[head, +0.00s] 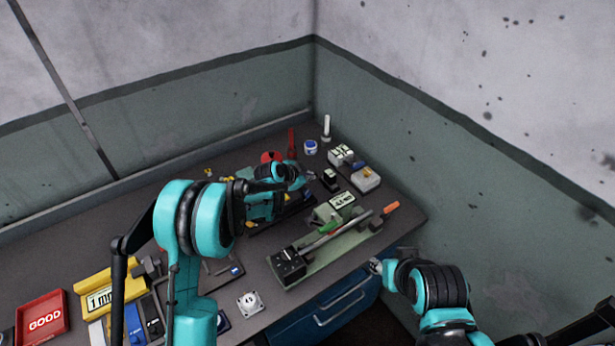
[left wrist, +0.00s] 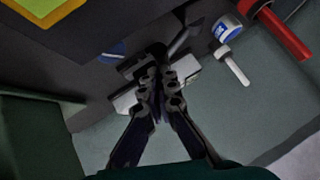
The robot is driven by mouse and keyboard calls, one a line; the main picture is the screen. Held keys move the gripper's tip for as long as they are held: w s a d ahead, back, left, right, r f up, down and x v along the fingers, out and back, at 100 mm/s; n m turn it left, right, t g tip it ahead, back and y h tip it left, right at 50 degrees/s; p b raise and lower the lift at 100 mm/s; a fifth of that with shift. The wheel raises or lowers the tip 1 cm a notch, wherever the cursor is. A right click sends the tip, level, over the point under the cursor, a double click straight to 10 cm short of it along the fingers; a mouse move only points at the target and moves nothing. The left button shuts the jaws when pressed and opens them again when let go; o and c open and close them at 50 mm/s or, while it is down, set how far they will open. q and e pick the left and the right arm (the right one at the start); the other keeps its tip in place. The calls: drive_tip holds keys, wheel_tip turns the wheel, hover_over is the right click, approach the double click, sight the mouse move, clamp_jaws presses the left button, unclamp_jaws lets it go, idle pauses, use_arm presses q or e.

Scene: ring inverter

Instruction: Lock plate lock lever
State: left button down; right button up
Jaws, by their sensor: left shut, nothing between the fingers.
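A long green fixture (head: 330,256) lies on the bench with a black block at its left end and a grey rod along it. The rod ends in an orange handle (head: 391,208). A small bright green lever (head: 329,226) sits beside the rod, near a labelled green box (head: 333,209). I cannot tell for sure which part is the plate lock lever. My left gripper (head: 311,176) is above the bench behind the fixture, apart from it. In the left wrist view its fingers (left wrist: 159,84) are together and empty. My right gripper (head: 375,266) is small, by the bench's front edge; its fingers are unclear.
A blue-and-white jar (head: 310,147), a white upright cylinder (head: 327,127) and a red upright piece (head: 291,142) stand at the back. Grey-white boxes (head: 366,179) are right of my left gripper. A red GOOD tray (head: 42,318) is far left. Walls close off the back and right.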

use_arm(q)
drive_tip(key=shift+r, duration=0.2)
use_arm(e)
drive_tip(key=shift+r, duration=0.15)
use_arm(q)
drive_tip(key=s+a+r+p, duration=0.3)
drive_tip(key=s+r, duration=0.5)
drive_tip(key=r, duration=0.3)
drive_tip(key=shift+a+p, duration=0.15)
drive_tip(key=shift+p, duration=0.4)
use_arm(e)
drive_tip(key=r, duration=0.3)
drive_tip(key=shift+s+a+r, duration=0.4)
